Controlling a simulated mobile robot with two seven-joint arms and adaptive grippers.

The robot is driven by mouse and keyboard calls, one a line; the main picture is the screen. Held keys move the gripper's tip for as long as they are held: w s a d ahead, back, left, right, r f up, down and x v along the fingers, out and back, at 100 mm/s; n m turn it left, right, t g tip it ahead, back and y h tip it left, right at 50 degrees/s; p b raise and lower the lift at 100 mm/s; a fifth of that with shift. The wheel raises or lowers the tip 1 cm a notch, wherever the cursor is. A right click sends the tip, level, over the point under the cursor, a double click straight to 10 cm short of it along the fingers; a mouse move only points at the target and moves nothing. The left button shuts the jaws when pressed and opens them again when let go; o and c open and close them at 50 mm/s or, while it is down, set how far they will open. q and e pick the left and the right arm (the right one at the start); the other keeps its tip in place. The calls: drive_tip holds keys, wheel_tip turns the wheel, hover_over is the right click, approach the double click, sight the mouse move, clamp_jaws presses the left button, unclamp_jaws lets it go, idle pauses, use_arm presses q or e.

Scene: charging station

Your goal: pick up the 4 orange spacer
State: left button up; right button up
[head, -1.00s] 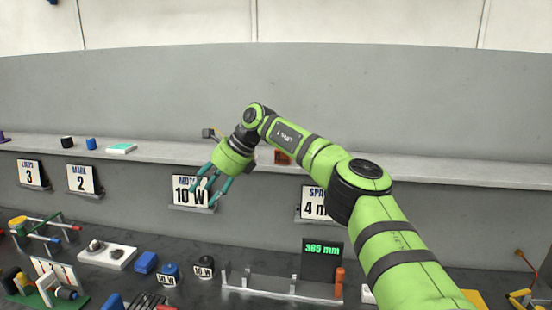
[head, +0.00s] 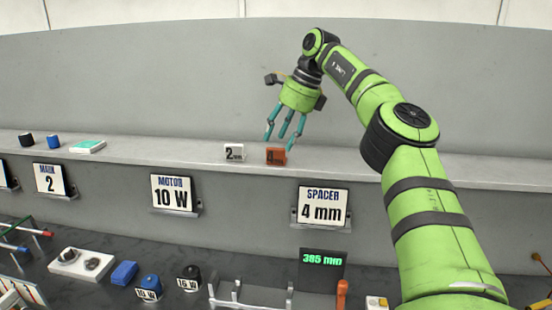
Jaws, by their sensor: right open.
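The orange spacer (head: 275,156) stands on the grey shelf in the head view, right of a white spacer marked 2 (head: 234,152). My right gripper (head: 285,140) is open, its teal fingers pointing down. Its fingertips show just above and around the top of the orange spacer in the picture. I cannot tell whether they touch it or are at its depth. A sign reading "SPACER 4 mm" (head: 323,205) is below the shelf, to the right. My left gripper is not in view.
The shelf (head: 170,153) also holds a black piece (head: 26,140), a blue piece (head: 53,141) and a teal-topped block (head: 88,146) at left. A "MOTOR 10 W" sign (head: 175,194) is below. The lower bench holds motors, a fixture and a 365 mm display (head: 322,261).

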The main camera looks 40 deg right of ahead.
sight(276, 149)
drive_tip(key=shift+a+f, duration=0.25)
drive_tip(key=shift+f, duration=0.4)
drive_tip(key=shift+x, duration=1.8)
drive_tip(key=shift+d, duration=0.15)
drive_tip(key=c, duration=0.9)
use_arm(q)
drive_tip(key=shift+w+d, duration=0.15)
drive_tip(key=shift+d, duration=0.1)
use_arm(e)
drive_tip(key=shift+c, duration=0.2)
